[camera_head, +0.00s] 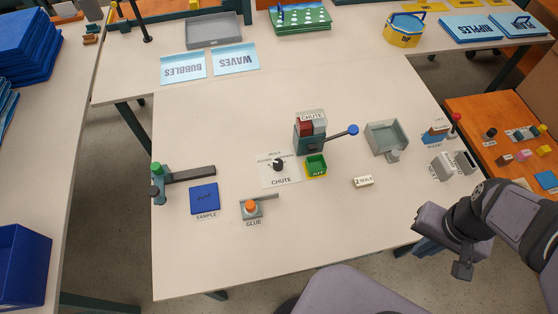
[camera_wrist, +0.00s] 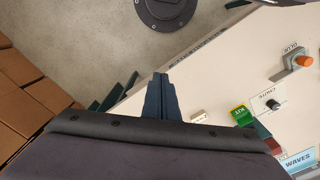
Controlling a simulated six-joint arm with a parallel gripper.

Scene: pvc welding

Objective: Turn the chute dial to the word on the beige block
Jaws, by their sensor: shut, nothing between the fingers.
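The chute dial is a dark knob (camera_head: 277,165) on a pale plate marked CHUTE (camera_head: 282,181), near the middle of the table. Small words stand around it, one at the top seeming to read SEALS; its pointer direction is too small to tell. It also shows in the wrist view (camera_wrist: 273,104). The beige block (camera_head: 363,181) lies to the right of the dial, its print seeming to read "2 SEALS"; it appears in the wrist view too (camera_wrist: 199,116). My gripper (camera_wrist: 160,77) is shut and empty, off the table's front right edge and well away from both.
A chute machine with a blue-knobbed lever (camera_head: 352,130) and a green bin (camera_head: 316,166) stand beside the dial. A grey tray (camera_head: 386,138) is right of them. The orange glue button (camera_head: 250,205) and blue sample pad (camera_head: 204,198) are left. The table's front is clear.

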